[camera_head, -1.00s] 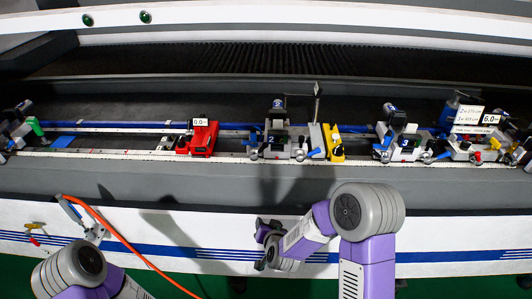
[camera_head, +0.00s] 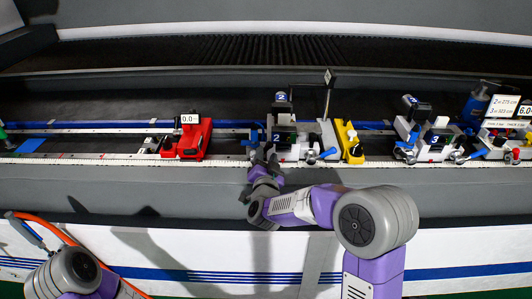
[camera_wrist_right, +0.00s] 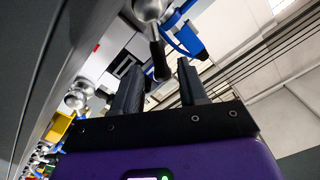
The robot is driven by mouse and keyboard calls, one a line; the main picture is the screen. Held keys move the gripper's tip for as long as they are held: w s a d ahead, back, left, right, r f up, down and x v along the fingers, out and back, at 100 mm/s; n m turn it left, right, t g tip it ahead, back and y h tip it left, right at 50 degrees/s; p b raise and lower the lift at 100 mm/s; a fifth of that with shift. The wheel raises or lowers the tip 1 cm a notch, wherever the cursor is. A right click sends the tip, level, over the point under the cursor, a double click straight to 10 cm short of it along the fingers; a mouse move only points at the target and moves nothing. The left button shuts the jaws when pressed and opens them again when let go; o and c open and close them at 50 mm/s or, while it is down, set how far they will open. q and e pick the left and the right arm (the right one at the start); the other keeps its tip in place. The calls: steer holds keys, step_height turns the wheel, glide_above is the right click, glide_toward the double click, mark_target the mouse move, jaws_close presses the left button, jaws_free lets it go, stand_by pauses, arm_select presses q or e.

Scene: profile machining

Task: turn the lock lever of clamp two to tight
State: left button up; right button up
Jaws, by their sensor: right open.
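Clamp two (camera_head: 284,124), with its blue "2" label, stands on the rail near the middle of the head view. My right gripper (camera_head: 262,158) is at its front left corner and hides part of that corner. In the right wrist view the open fingers (camera_wrist_right: 159,76) point at the clamp. A lever with a silver round head and a dark grip (camera_wrist_right: 158,62) reaches down between the fingertips; contact cannot be told. A blue handle (camera_wrist_right: 187,42) is just beyond, to the right.
A red block (camera_head: 187,139) with a "0.0" display is left of clamp two. A yellow block (camera_head: 350,142) stands to its right, then clamp three (camera_head: 433,144). The machine's grey front ledge (camera_head: 120,186) is free. An orange hose (camera_head: 45,222) curves at the lower left.

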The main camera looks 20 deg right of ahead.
steer(key=shift+x, duration=1.35)
steer(key=shift+c, duration=0.4)
jaws_close()
